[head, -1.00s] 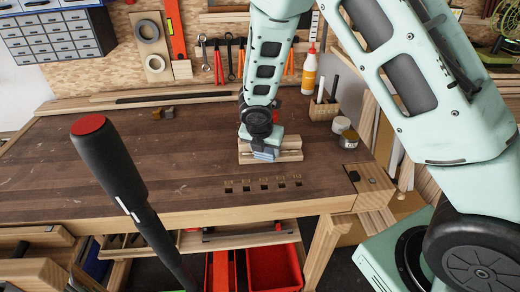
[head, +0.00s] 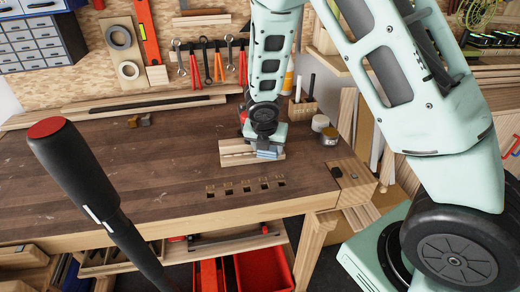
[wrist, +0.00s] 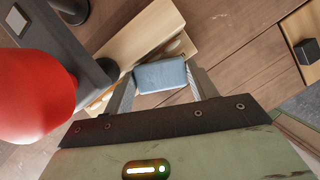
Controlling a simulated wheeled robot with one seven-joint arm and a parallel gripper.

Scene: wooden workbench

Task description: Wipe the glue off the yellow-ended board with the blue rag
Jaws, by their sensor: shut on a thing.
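The board (head: 236,149) is a pale wooden piece lying on the dark workbench top. It also shows in the wrist view (wrist: 130,38), running beneath the rag. My gripper (head: 268,149) is over the board's right part. The blue rag (head: 268,155) is folded between my fingers, low at the board's surface. In the wrist view, my gripper (wrist: 162,84) is shut on the blue rag (wrist: 160,74). Pale rounded blobs (wrist: 175,47), possibly glue, show just beyond the rag. I cannot make out a yellow end. The rag and gripper hide part of the board.
A wooden holder (head: 301,107) and small jars (head: 329,135) stand right of the board. A row of square holes (head: 246,186) lies near the front edge. A large red rounded object (wrist: 32,82) is close by in the wrist view. The bench's left is mostly clear.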

